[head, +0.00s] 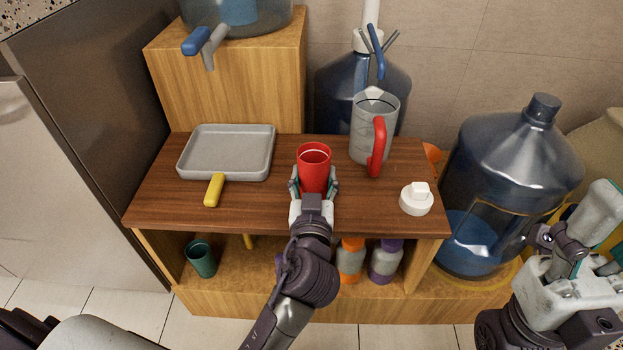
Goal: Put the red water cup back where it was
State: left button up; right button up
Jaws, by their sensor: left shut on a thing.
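The red water cup (314,165) is upright over the middle of the dark wooden shelf top (250,205). My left gripper (314,185) is shut on the cup, with a finger on each side of it. I cannot tell whether the cup's base touches the wood, because the gripper hides it. My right gripper (590,250) is at the right edge, away from the cup and partly cut off. I cannot tell whether its fingers are open or shut.
A grey pan (227,150) with a yellow handle lies left of the cup. A grey pitcher (374,125) with a red handle and a white lid (416,198) stand to the right. A large water bottle (515,185) stands beyond. A green cup (201,258) is on the lower shelf.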

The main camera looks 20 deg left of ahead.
pick_arm(q)
jog(key=shift+s+r, duration=0.1)
jog(key=shift+r, duration=0.05)
jog(key=shift+f, duration=0.2)
jog(key=o, duration=1.3)
